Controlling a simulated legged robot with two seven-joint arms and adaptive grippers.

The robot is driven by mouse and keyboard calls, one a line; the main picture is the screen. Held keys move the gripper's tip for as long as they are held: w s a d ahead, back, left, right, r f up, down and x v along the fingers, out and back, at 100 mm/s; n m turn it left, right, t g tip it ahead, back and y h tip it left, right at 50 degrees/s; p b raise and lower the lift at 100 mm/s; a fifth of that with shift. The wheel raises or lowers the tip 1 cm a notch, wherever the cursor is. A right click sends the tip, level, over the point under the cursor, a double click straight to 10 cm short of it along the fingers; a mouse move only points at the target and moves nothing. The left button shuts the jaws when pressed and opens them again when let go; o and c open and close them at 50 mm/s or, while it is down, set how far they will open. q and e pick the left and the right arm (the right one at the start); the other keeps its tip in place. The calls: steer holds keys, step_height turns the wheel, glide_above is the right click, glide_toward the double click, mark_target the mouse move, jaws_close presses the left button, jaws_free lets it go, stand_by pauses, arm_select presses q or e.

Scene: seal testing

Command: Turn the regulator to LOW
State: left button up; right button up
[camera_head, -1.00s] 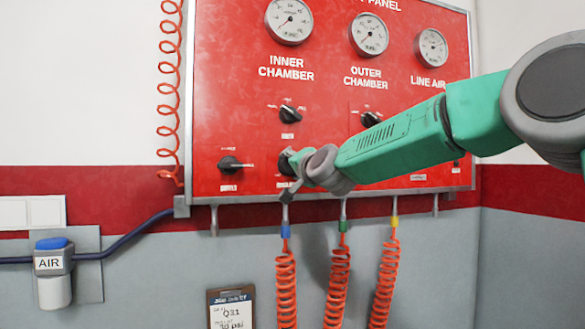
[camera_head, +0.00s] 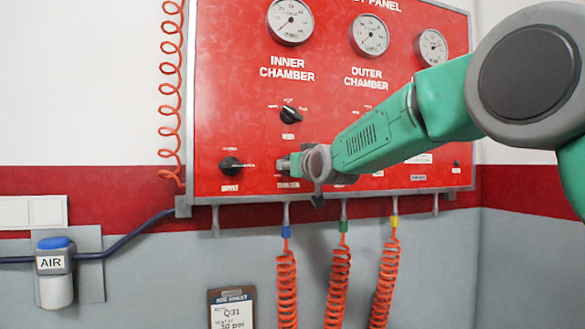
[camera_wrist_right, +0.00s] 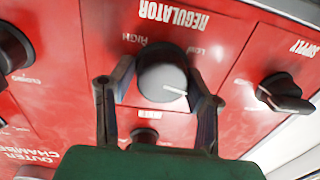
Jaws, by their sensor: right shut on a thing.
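The regulator knob (camera_wrist_right: 163,74) is dark and round on the red panel. In the right wrist view, which shows the panel upside down, it sits between the two fingers of my right gripper (camera_wrist_right: 160,90), which is shut on it. A short white mark on the knob lies toward its lower right. The HIGH label (camera_wrist_right: 143,38) is above left of the knob and the LOW label (camera_wrist_right: 197,50) above right, partly worn or blurred. In the head view my right gripper (camera_head: 288,164) is at the panel's lower part and hides most of the knob. My left gripper is out of view.
The supply knob (camera_head: 230,165) is just left of my gripper in the head view; it also shows in the wrist view (camera_wrist_right: 284,93). Another knob (camera_head: 291,115) is above. Orange coiled hoses (camera_head: 287,285) hang below the panel. My right arm covers the panel's right part.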

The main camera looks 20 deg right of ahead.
steer(key=n, duration=0.2)
steer(key=f+n, duration=0.1)
steer(key=n, duration=0.2)
steer(key=shift+a+n+g, duration=0.15)
steer(key=shift+n+g, duration=0.15)
steer(key=shift+c, duration=0.2)
steer(key=n, duration=0.5)
steer(key=shift+r, duration=0.1)
steer(key=shift+n, duration=0.3)
steer(key=o, duration=1.1)
steer(key=shift+o, duration=0.2)
steer(key=shift+w+r, duration=0.1)
steer(key=shift+r, duration=0.05)
steer(key=shift+a, duration=0.1)
